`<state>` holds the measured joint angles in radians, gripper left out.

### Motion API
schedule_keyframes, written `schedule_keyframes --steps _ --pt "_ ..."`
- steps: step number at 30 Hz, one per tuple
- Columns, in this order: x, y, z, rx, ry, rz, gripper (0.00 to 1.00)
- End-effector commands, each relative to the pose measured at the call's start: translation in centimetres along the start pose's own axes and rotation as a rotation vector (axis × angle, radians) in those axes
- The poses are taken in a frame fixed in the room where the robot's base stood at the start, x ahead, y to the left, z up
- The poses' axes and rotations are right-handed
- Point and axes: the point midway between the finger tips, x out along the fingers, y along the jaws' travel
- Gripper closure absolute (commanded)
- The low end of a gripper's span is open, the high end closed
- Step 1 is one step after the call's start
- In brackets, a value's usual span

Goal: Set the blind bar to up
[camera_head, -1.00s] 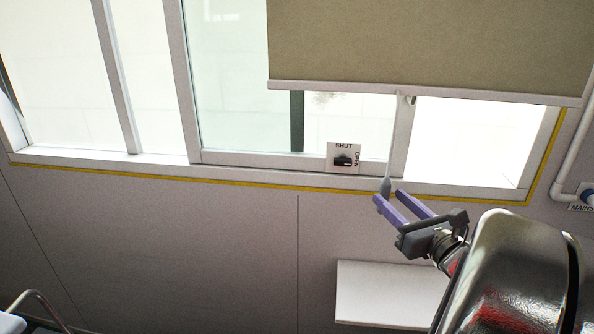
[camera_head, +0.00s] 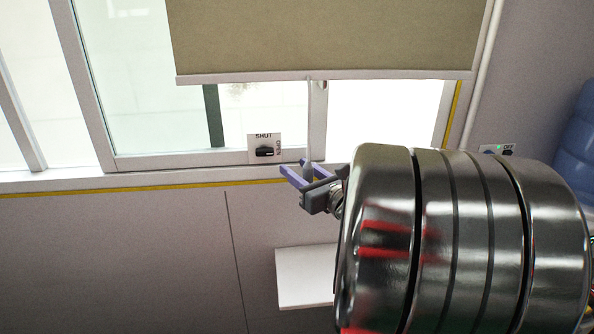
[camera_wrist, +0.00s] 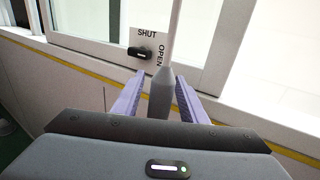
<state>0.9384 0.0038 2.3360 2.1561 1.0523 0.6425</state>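The pale blind bar (camera_head: 240,77) runs along the lower edge of the olive blind (camera_head: 330,35), which covers the upper part of the window. A thin pull hangs from the bar's middle and ends in a grey tapered handle (camera_wrist: 161,95). My gripper (camera_head: 295,167) is open below the bar, by the window sill. In the wrist view, its purple fingers (camera_wrist: 160,78) stand on either side of the handle, with narrow gaps seeming to show beside it. The handle's lower end is hidden by the gripper body.
A black knob on a plate marked SHUT and OPEN (camera_head: 264,149) sits on the window frame, left of my gripper. A white shelf (camera_head: 303,277) juts from the wall below. A blue object (camera_head: 577,135) stands at the right edge.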

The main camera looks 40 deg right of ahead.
Motion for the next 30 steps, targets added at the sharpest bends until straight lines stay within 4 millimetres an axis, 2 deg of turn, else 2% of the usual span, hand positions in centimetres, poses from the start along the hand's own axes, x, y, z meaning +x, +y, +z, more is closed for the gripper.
schedule_keyframes --steps 2,17,30 --pt "-0.02 0.00 0.00 0.000 0.000 0.000 0.65" --pt "-0.04 0.00 -0.01 0.000 0.000 0.000 1.00" --pt "-0.06 -0.04 0.12 0.000 0.000 -0.001 1.00"
